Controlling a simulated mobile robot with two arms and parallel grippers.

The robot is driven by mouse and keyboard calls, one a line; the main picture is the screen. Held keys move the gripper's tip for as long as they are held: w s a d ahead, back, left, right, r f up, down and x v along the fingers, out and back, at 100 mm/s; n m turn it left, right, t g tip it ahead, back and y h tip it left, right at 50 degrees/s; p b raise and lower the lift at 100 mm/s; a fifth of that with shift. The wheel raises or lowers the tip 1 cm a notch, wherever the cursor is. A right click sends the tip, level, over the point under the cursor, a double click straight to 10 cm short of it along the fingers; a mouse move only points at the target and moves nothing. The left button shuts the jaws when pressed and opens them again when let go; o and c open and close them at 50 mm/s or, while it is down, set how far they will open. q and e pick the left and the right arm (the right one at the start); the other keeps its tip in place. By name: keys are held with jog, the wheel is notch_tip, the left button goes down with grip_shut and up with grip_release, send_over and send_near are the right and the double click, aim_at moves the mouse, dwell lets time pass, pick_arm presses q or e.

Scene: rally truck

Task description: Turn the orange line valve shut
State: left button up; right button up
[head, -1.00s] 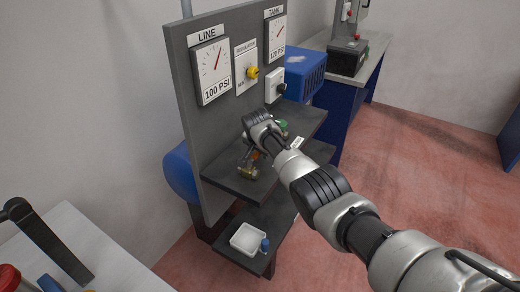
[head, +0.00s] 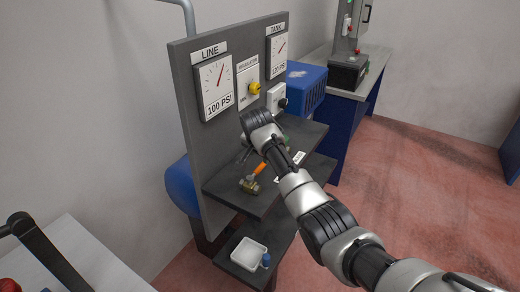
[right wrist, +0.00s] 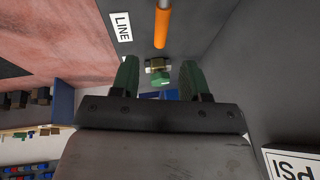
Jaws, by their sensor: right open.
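The orange line valve handle (head: 260,169) slants up and right from its brass body (head: 249,185) on the dark shelf below the gauges. The handle also shows in the right wrist view (right wrist: 162,25), beyond my fingers and pointing roughly along them. My right gripper (right wrist: 157,75) is open and empty, with a gap between it and the handle. In the head view my right wrist hangs just above the valve and hides part of the shelf. The LINE gauge (head: 216,87) needle points up and slightly right, above "100 PSI". My left gripper is not in view.
The grey panel (head: 187,112) stands behind the shelf with a yellow regulator knob (head: 254,88) and the TANK gauge (head: 279,55). A green and brass fitting (right wrist: 158,73) shows between my fingers.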

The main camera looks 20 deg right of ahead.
jog(key=shift+v, duration=1.4)
